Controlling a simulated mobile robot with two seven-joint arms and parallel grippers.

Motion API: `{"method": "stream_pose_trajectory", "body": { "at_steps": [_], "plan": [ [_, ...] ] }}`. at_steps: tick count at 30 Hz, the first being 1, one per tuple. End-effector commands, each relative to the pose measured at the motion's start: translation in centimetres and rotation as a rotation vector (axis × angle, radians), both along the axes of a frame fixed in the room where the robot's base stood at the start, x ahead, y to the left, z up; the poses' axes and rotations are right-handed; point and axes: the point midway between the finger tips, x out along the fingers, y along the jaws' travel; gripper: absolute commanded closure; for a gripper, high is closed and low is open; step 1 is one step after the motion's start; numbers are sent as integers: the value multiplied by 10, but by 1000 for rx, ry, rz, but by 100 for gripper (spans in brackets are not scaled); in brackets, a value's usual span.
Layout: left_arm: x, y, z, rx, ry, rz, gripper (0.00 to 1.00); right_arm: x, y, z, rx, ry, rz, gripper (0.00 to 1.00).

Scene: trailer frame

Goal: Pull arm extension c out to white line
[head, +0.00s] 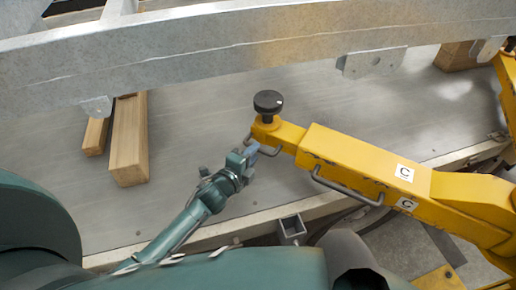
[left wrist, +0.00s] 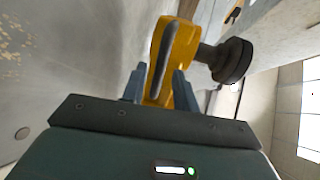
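The yellow arm extension C (head: 365,163) has two white C labels and runs from the right towards the middle in the head view. Its narrower inner section (head: 288,135) sticks out a short way at the left end. A black round pad (head: 268,101) tops that end and shows in the left wrist view (left wrist: 232,60). A grey handle (head: 268,151) sits on the inner section's side; in the left wrist view the handle (left wrist: 161,58) lies ahead of and between the fingers. My left gripper (head: 248,154) is open at the handle; contact is unclear. No white line is visible.
A second grey handle (head: 347,190) is on the outer yellow section. A galvanised trailer beam (head: 200,52) crosses above the arm. Wooden blocks (head: 129,140) stand at the left. A grey square tube end (head: 291,227) is below the arm.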

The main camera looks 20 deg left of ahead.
Motion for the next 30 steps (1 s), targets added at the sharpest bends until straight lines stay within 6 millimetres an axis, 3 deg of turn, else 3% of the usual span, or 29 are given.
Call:
{"method": "stream_pose_trajectory", "body": {
  "at_steps": [7,18,30],
  "plan": [
    [28,-7,-6,0,-1,-1,70,4,0,1,0,-11,0,100],
    [32,-8,-7,0,0,-1,71,7,1,4,2,-20,2,100],
    [32,-8,-7,0,0,-1,100,6,1,4,2,-20,3,100]
  ]
}}
